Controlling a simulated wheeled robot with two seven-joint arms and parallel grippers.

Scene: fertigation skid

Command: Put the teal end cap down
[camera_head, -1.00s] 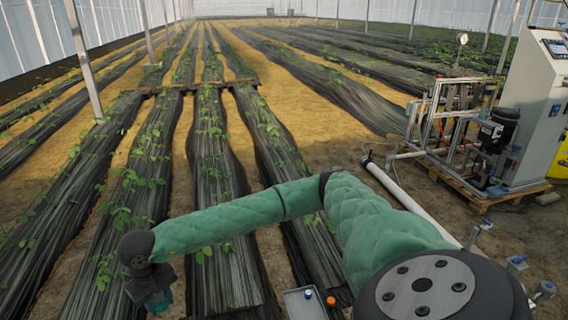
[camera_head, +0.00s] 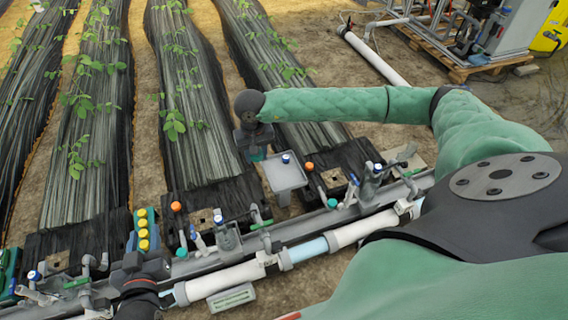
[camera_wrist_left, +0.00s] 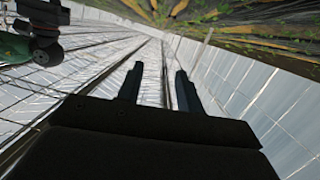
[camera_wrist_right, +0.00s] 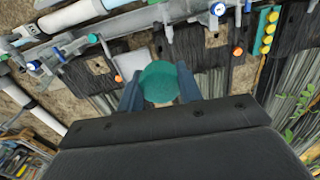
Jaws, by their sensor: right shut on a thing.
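The teal end cap (camera_wrist_right: 158,80) is held between the fingers of my right gripper (camera_wrist_right: 158,90), with its round teal face showing in the right wrist view. In the head view my right gripper (camera_head: 250,138) hangs at the end of the green arm, and a bit of the teal cap (camera_head: 258,155) shows below it. It is above the ground, just left of and behind a grey-white tray (camera_head: 284,178). My left gripper (camera_wrist_left: 159,70) is open and empty, with its fingers apart in the left wrist view. In the head view its dark wrist (camera_head: 138,282) is at the lower left.
A pipe run (camera_head: 345,232) with valves and fittings crosses the front. A blue-topped fitting (camera_head: 286,158) shows at the tray's far edge. An orange knob (camera_head: 309,166) stands right of the tray. A green block with yellow knobs (camera_head: 143,232) is left. Plastic-covered plant beds (camera_head: 190,95) lie behind.

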